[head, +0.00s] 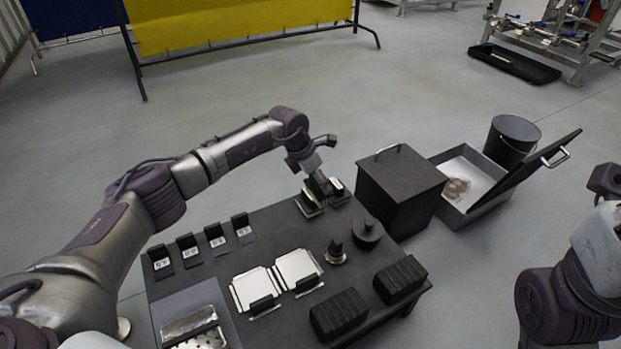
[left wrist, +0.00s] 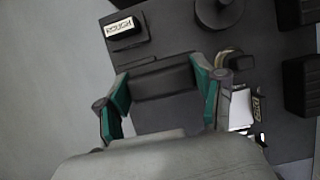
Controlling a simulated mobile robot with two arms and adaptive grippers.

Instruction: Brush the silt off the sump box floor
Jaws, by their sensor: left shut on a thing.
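The sump box (head: 487,207) is an open grey box on the floor at the right, its hinged lid (head: 540,165) tilted up. Brown silt (head: 457,187) lies in a patch on its pale floor. My left gripper (head: 322,188) is at the far edge of the dark table, left of the sump box and well apart from it. In the left wrist view its green-padded fingers (left wrist: 163,98) are shut on a dark grey block-like thing (left wrist: 165,82). I cannot tell whether it is a brush, and its underside is hidden. My right gripper is out of view.
A black lidded bin (head: 401,188) stands between the table (head: 225,262) and the sump box. A black bucket (head: 512,138) stands behind the box. A stand labelled ROUGH (left wrist: 127,32) is near the held thing. Black blocks (head: 338,313) occupy the table's front. Open floor lies beyond.

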